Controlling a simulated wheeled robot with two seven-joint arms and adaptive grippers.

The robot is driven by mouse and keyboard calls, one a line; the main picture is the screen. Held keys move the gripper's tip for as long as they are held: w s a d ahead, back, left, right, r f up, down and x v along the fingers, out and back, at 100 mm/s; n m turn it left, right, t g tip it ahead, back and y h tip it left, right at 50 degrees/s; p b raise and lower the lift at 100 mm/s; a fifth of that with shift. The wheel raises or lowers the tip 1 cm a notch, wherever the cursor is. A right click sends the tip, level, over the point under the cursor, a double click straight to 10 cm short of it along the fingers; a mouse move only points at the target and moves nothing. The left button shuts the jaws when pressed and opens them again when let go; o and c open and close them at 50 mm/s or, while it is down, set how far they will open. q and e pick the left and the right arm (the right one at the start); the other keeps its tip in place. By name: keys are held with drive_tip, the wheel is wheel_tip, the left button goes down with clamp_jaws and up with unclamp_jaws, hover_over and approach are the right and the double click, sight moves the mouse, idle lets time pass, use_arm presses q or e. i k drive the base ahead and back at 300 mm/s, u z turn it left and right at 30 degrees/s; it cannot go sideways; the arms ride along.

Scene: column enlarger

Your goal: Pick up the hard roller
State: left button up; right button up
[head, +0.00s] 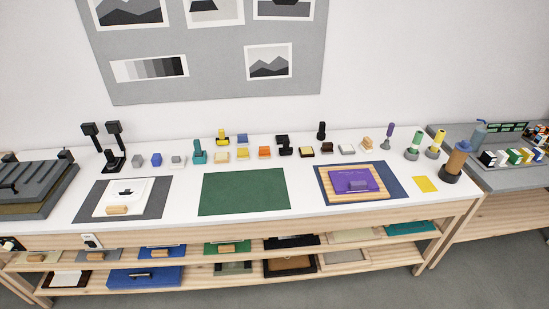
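I cannot tell for certain which thing is the hard roller. Upright handled tools stand at the right end of the white table: one with a purple handle (389,131), one with a green top (415,145), one with a yellow top (436,144), and a larger brown one with a blue top (457,161). A small black upright piece (321,131) stands at the back. Neither of my grippers shows.
The green mat (244,192) is bare. A grey mat (152,204) holds a white board. Several small coloured blocks line the back edge. Shelves below hold boards (228,248). A grey side table (515,178) stands at right, a dark slatted device (35,185) at left.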

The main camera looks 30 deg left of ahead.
sight(286, 150)
drive_tip(key=u, duration=1.2)
drive_tip(key=i, duration=0.7)
drive_tip(key=u, duration=0.05)
